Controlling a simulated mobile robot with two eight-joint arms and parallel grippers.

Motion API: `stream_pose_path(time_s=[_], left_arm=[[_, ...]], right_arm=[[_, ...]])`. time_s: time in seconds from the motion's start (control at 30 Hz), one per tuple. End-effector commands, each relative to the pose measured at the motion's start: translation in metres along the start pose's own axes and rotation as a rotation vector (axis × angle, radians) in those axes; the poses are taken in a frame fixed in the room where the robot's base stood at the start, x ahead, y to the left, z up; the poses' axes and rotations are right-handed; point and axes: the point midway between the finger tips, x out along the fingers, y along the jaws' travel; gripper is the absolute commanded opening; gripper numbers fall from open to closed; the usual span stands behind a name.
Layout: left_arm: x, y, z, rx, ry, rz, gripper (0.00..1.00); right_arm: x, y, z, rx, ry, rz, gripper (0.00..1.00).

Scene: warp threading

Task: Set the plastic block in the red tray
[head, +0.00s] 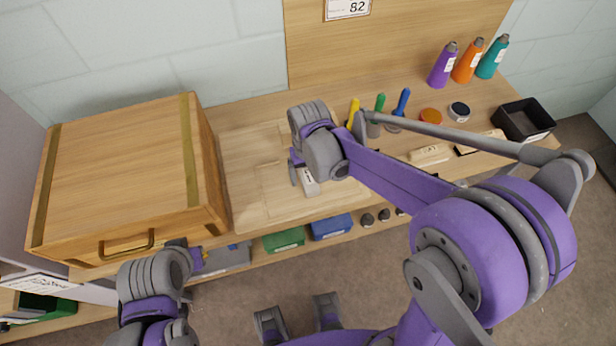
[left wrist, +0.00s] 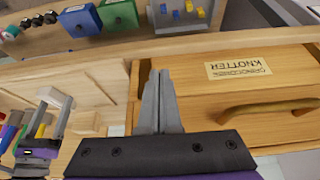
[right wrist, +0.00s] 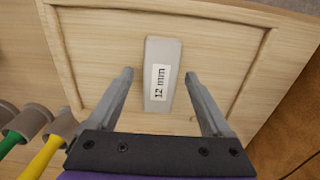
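A light grey block labelled "12 mm" (right wrist: 162,75) lies on a shallow framed wooden board, and it also shows in the head view (head: 309,183). I cannot tell its material. My right gripper (right wrist: 158,78) is open over it, with one finger on each side and visible gaps to the block. In the head view the right gripper (head: 304,172) partly hides the block. My left gripper (left wrist: 157,85) is shut and empty, in front of the wooden box labelled "KNOTTER" (left wrist: 285,85). No red tray shows in any view.
The big wooden box (head: 115,170) stands left of the wooden board (head: 245,165). Green (head: 285,239) and blue (head: 331,227) bins sit on the lower shelf. Bottles (head: 468,62), coloured-handled tools and a black tray (head: 523,120) are at the right.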

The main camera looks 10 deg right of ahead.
Motion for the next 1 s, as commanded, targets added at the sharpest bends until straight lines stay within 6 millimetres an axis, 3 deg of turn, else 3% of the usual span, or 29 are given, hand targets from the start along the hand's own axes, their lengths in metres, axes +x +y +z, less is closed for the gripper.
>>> stream_pose_path(time_s=[0.07, 0.43, 0.77, 1.0], left_arm=[[0.0, 0.0, 0.0, 0.0, 0.0, 0.0, 0.0], [0.0, 0.0, 0.0, 0.0, 0.0, 0.0, 0.0], [-0.001, 0.0, 0.0, 0.0, 0.0, 0.0, 0.0], [-0.005, 0.0, -0.004, 0.0, 0.002, 0.0, 0.0]], right_arm=[[0.0, 0.0, 0.0, 0.0, 0.0, 0.0, 0.67], [0.0, 0.0, 0.0, 0.0, 0.0, 0.0, 0.0], [-0.004, 0.0, 0.0, 0.0, 0.0, 0.0, 0.0], [-0.045, 0.0, 0.0, 0.0, 0.0, 0.0, 0.0]])
